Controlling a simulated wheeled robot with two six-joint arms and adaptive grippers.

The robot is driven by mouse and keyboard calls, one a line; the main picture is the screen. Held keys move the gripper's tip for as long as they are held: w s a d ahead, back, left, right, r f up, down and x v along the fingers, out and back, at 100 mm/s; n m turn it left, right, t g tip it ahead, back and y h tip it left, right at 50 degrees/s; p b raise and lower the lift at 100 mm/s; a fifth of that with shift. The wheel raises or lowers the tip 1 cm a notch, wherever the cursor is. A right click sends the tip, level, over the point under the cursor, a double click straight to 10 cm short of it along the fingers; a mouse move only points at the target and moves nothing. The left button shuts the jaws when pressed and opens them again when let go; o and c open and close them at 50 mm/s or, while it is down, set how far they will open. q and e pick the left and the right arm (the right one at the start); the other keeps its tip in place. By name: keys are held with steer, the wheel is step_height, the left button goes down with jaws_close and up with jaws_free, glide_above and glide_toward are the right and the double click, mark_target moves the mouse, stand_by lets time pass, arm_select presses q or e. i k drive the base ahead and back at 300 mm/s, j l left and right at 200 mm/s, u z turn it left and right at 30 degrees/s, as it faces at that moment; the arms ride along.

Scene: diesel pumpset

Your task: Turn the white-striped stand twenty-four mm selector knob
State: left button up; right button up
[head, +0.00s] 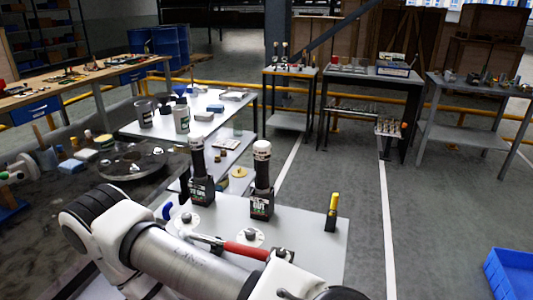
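The left stand (201,190) and the right stand (262,205) each carry a tall dark post with a white band and cap. Two round white discs with dark knobs lie in front, a left disc (186,221) and a right disc (249,237). I cannot tell which piece is the white-striped stand's selector knob, nor its angle. One of my arms crosses the lower foreground and hides the near part of the table. Neither gripper shows.
A red-handled tool (245,250) lies close to the right disc. A small black block with a yellow top (332,212) stands at the table's right. A dark round plate (132,164) is at left. A blue crate (510,272) sits on the floor at right. Open floor lies between.

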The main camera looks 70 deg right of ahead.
mark_target(250, 234)
steer(key=k+j+z, duration=0.1)
steer(key=z, duration=1.15)
steer(key=i+l+z, duration=0.1)
steer(key=z, duration=0.25)
steer(key=i+l+z, duration=0.15)
steer(key=z, duration=0.25)
